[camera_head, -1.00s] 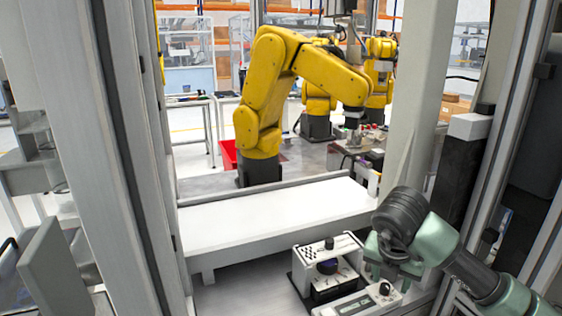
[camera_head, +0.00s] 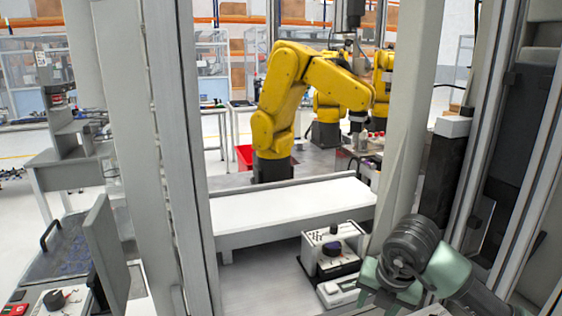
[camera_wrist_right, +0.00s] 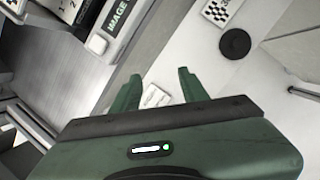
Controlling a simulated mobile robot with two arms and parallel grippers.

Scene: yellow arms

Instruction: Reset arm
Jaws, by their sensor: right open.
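My right arm comes in from the lower right in the head view, with a dark ribbed wrist and pale green parts. Its gripper (camera_head: 378,290) is low in that view, just right of and partly in front of a small white device (camera_head: 339,291). In the right wrist view my right gripper (camera_wrist_right: 160,86) shows two dark green fingers spread apart with nothing between them. A pale surface lies beyond the fingers, with a small white label on it. My left gripper is not in view.
A knobbed control box (camera_head: 332,250) stands by a white bench (camera_head: 290,212). Grey posts (camera_head: 165,160) frame the opening. A yellow robot arm (camera_head: 285,95) stands behind. A second knobbed unit (camera_head: 62,300) is at lower left. The wrist view shows a black round disc (camera_wrist_right: 235,43).

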